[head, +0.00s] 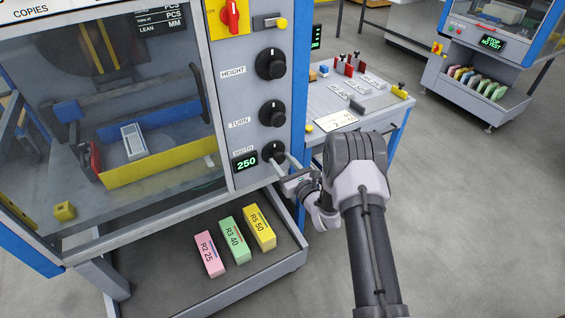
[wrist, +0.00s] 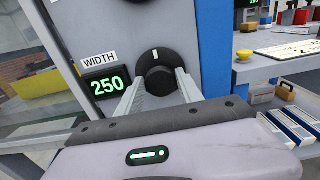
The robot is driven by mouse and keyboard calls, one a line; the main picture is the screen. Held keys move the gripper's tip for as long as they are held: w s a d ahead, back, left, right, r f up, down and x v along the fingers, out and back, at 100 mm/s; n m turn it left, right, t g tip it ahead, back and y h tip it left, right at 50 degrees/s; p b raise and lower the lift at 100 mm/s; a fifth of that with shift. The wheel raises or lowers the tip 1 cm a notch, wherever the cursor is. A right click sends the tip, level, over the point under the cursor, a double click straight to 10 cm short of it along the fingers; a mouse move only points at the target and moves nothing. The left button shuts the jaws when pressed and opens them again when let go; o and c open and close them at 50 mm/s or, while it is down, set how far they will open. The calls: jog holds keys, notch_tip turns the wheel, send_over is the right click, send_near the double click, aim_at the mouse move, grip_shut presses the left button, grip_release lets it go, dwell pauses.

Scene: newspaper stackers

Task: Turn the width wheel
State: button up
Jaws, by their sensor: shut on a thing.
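The black width wheel (head: 272,151) is the lowest of three knobs on the grey machine panel. It also shows in the wrist view (wrist: 157,72), with a white mark pointing up. A WIDTH label (wrist: 99,60) is to its left, above a green display (wrist: 107,86) reading 250. My gripper (head: 281,164) reaches the wheel from the lower right. In the wrist view its two ribbed fingers (wrist: 158,84) lie on either side of the wheel and are shut on it. The wheel's lower part is hidden behind my gripper.
The turn knob (head: 272,113) and height knob (head: 270,64) sit above. Below, a grey tray (head: 270,273) holds pink, green and yellow blocks. A side table (head: 316,103) with small tools stands right of the blue post. Open floor lies at the right.

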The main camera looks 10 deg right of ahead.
jog(key=shift+m, duration=0.3)
